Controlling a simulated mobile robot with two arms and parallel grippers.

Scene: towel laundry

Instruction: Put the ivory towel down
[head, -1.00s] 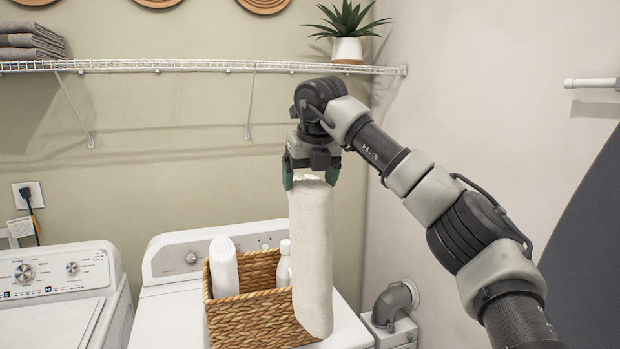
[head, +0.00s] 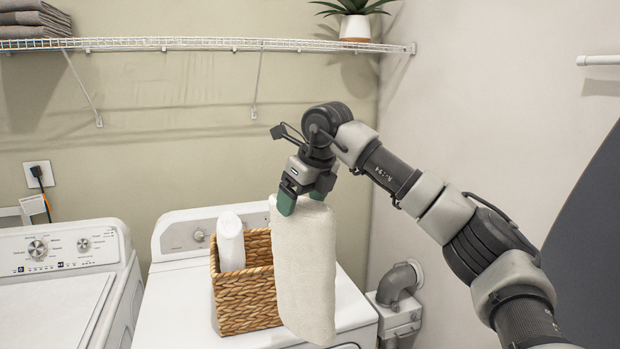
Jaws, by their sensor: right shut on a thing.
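The ivory towel (head: 304,268) hangs long and upright from my right gripper (head: 305,202), in the middle of the head view. The gripper is shut on the towel's top end, its green fingertips pointing down. The towel hangs in front of the right part of a wicker basket (head: 247,300) and hides that part. Whether its lower end touches the white machine (head: 180,305) under the basket, I cannot tell. My left gripper is not in view.
A white rolled item or bottle (head: 231,243) stands in the basket. A second white machine (head: 60,265) is at the left. A wire shelf (head: 200,44) with grey towels (head: 33,20) and a potted plant (head: 355,25) runs above. A grey vent pipe (head: 398,282) is at the right.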

